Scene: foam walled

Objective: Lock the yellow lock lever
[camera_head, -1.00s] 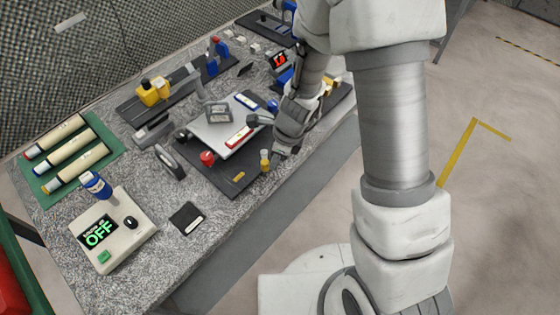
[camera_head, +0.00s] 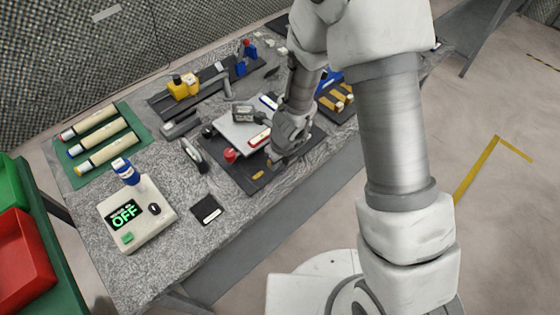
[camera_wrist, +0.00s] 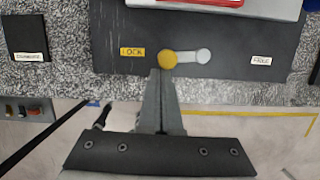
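The yellow lock lever has a round yellow knob (camera_wrist: 168,60) with a light grey rounded strip running right from it in the wrist view. The knob is nearer the yellow LOCK label (camera_wrist: 132,51) than the white FREE label (camera_wrist: 261,61). My gripper (camera_wrist: 161,74) has its fingers together, with the tips just below the knob in the picture. I cannot tell whether they touch it. In the head view my gripper (camera_head: 274,160) is at the front edge of the dark board (camera_head: 240,173) and mostly hides the knob.
A white plate with a red-handled part (camera_head: 259,136) lies on the dark board behind the gripper. A red knob (camera_head: 230,155) and a black dial stand left of it. A box with a green OFF display (camera_head: 135,215) and a black card (camera_head: 207,210) are farther left.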

